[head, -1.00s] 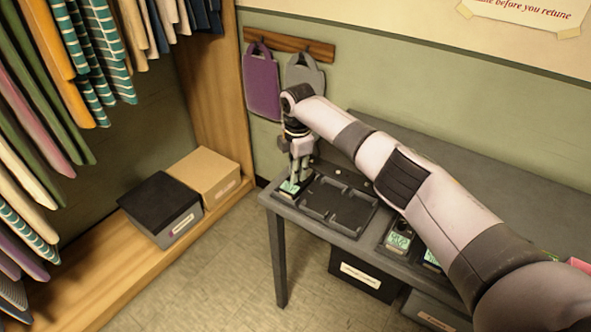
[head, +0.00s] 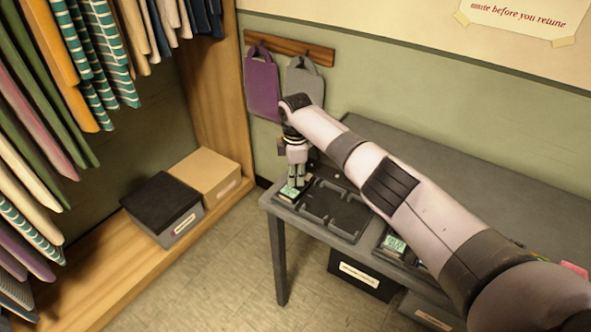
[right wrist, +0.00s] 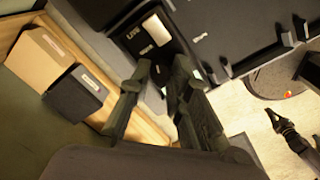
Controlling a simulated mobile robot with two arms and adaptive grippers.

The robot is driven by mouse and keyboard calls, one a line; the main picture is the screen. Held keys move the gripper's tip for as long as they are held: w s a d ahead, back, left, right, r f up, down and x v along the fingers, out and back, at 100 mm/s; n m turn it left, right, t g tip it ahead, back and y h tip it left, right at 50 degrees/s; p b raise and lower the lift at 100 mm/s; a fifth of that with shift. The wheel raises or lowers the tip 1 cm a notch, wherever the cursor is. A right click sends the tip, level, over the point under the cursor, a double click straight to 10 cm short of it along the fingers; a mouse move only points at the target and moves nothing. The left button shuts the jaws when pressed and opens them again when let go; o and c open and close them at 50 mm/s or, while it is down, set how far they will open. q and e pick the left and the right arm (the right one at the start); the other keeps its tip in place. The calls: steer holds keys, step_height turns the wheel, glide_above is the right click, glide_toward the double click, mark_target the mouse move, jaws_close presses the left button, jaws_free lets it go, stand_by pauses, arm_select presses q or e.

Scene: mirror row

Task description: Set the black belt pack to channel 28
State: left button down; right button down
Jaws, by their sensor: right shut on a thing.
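My right gripper (head: 297,186) points down at the left end of the dark table. It is shut on part of the black belt pack (head: 288,193), whose lit green display shows just beside the fingers. The pack lies flat on the table. In the right wrist view my right gripper (right wrist: 166,76) has its fingers at the near end of the black belt pack (right wrist: 147,37), with its pale display and a white label. The gripped part is hidden, and the channel digits are too small to read. A dark forked shape at the right of that view may be my left gripper (right wrist: 277,116).
An empty dark charging tray (head: 335,209) lies right of the pack. Another pack with a green display (head: 394,244) is partly behind my right arm. Labelled bins (head: 362,275) stand below the table (head: 460,170). Two bags (head: 262,85) hang on the wall. Clothes and boxes (head: 163,205) fill the left alcove.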

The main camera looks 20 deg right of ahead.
steer(key=m+p, duration=0.1)
steer(key=m, duration=0.2)
steer(key=shift+a+m, duration=0.1)
steer(key=shift+m, duration=0.3)
steer(key=m, duration=0.4)
steer(key=shift+p, duration=0.4)
steer(key=shift+m, duration=0.3)
steer(key=c, duration=1.5)
jaws_free()
steer(key=shift+o, duration=0.2)
step_height(320, 180, up, 12)
steer(key=shift+s+a, duration=0.2)
steer(key=shift+a, duration=0.05)
